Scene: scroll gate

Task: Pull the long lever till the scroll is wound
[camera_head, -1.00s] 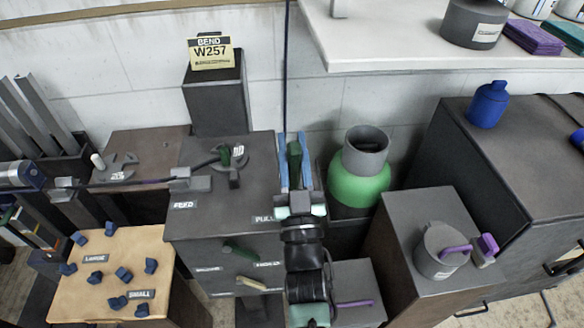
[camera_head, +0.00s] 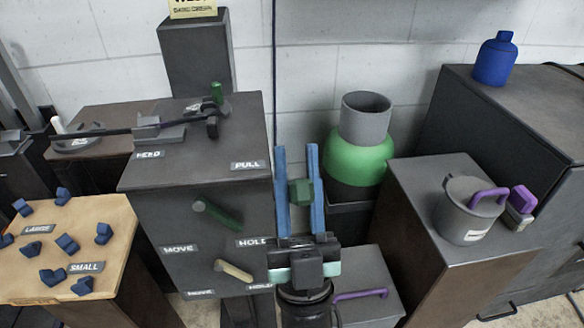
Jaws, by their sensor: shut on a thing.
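My gripper (camera_head: 298,150) has two blue fingers, set on either side of a green block-like grip (camera_head: 301,192) and shut on it, right of the PULL label. Whether this grip belongs to the long lever cannot be told; no link to it shows. On the dark bench (camera_head: 200,165) a long thin dark bar (camera_head: 100,133) runs through a grey block (camera_head: 158,131) by the FEED label. Its right end meets a dark bending head (camera_head: 212,124) with an upright green peg (camera_head: 217,92). The state of the scroll there is too small to tell.
A green handle (camera_head: 222,216) and a cream handle (camera_head: 234,271) stick out of the bench front. A green vessel (camera_head: 358,160) stands behind my gripper. A grey pot (camera_head: 468,215) with a purple handle stands at right. A wooden board (camera_head: 115,225) with several blue pieces lies at left.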

